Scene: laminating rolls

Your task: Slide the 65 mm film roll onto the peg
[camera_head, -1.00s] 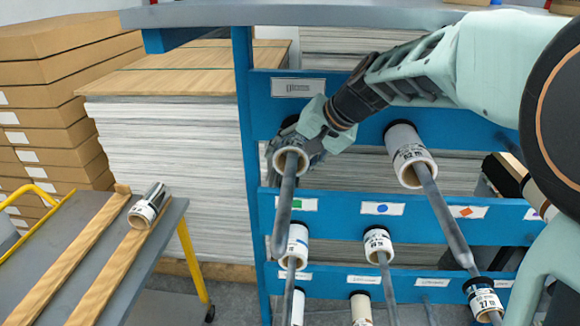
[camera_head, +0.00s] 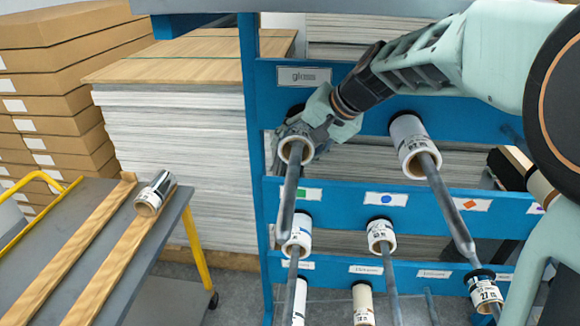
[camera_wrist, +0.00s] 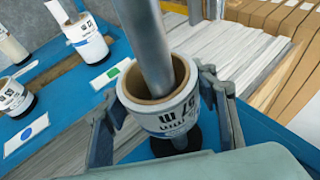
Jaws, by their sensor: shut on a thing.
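The film roll (camera_head: 295,151), white with a brown core and black print, sits around the upper left peg (camera_head: 289,195), close to the blue rail. In the wrist view the grey peg (camera_wrist: 150,50) passes through the core of the roll (camera_wrist: 168,118); a dark disc shows behind it. My gripper (camera_head: 307,137) is shut on this roll near the rail. In the wrist view the fingers of my gripper (camera_wrist: 163,110) lie on both sides of the roll. I cannot read its size on the label.
Other pegs on the blue rack (camera_head: 410,205) carry rolls, one at upper right (camera_head: 412,145). A label reading "gloss" (camera_head: 303,76) is above. Another roll (camera_head: 155,193) lies on the grey cart (camera_head: 95,255) at left. Stacked sheets (camera_head: 185,135) and boxes stand behind.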

